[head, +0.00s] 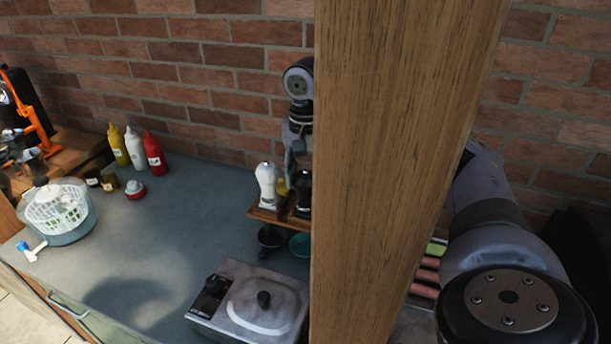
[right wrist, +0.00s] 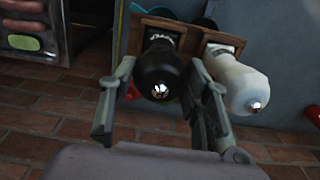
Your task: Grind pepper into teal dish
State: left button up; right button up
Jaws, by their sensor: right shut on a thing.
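A black pepper grinder (right wrist: 158,58) stands in a small wooden rack, between the fingers of my right gripper (right wrist: 162,70), which is shut on it. In the head view the black grinder (head: 303,188) is partly hidden by the post. A white grinder (head: 266,183) stands beside it in the rack and also shows in the right wrist view (right wrist: 236,84), just outside the right-hand finger. The teal dish (head: 300,245) is below the rack, partly hidden by the post. My left gripper is not in view.
A wooden post (head: 400,170) blocks much of the head view. The rack (head: 262,214) has a dark dish (head: 270,237) beneath it. Bottles (head: 135,148) and a salad spinner (head: 60,212) stand left; the grey middle counter is clear.

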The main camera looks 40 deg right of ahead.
jog(key=m, duration=0.4)
jog(key=shift+m, duration=0.4)
jog(key=m, duration=0.4)
jog(key=shift+m, duration=0.3)
jog(key=m, duration=0.4)
jog(key=shift+m, duration=2.4)
jog(key=o, duration=1.2)
